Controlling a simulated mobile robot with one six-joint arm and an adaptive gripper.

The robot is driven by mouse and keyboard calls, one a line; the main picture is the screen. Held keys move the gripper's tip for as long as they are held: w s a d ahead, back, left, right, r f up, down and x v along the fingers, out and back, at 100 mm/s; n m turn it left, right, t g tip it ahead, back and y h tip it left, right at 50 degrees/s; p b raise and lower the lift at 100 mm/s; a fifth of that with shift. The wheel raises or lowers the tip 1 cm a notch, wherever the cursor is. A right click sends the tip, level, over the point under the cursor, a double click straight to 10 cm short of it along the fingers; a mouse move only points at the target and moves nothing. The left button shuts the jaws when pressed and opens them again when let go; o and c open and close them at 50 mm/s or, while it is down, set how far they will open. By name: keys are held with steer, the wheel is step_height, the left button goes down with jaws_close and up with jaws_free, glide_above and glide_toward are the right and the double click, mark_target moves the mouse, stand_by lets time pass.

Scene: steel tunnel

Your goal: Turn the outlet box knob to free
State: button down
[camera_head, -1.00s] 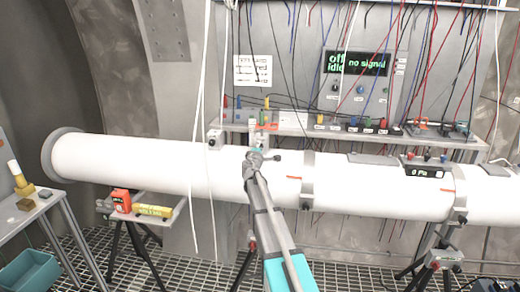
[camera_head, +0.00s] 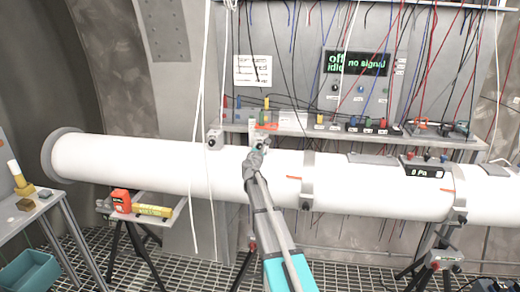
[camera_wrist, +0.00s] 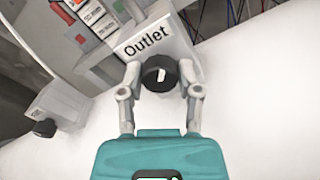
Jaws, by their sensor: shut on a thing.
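The outlet box (camera_wrist: 178,46) is pale grey with the label "Outlet" and sits against the white pipe. Its round black knob (camera_wrist: 158,76) has a white mark, which looks slightly tilted in the wrist view. My gripper (camera_wrist: 160,72) has one finger on each side of the knob and is shut on it. In the head view my gripper (camera_head: 257,153) is at the top of the pipe, and my wrist hides most of the box and the knob.
A similar grey box (camera_head: 215,138) with a black knob sits to the left on the pipe (camera_head: 130,163). Behind is a shelf (camera_head: 340,133) with small coloured items and hanging wires. A panel screen (camera_head: 357,63) reads "off idle" and "no signal".

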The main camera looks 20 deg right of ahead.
steer(key=n, duration=0.4)
steer(key=shift+s+n, duration=0.15)
steer(key=shift+n, duration=1.75)
steer(key=shift+c, duration=1.5)
jaws_free()
steer(key=v, duration=1.2)
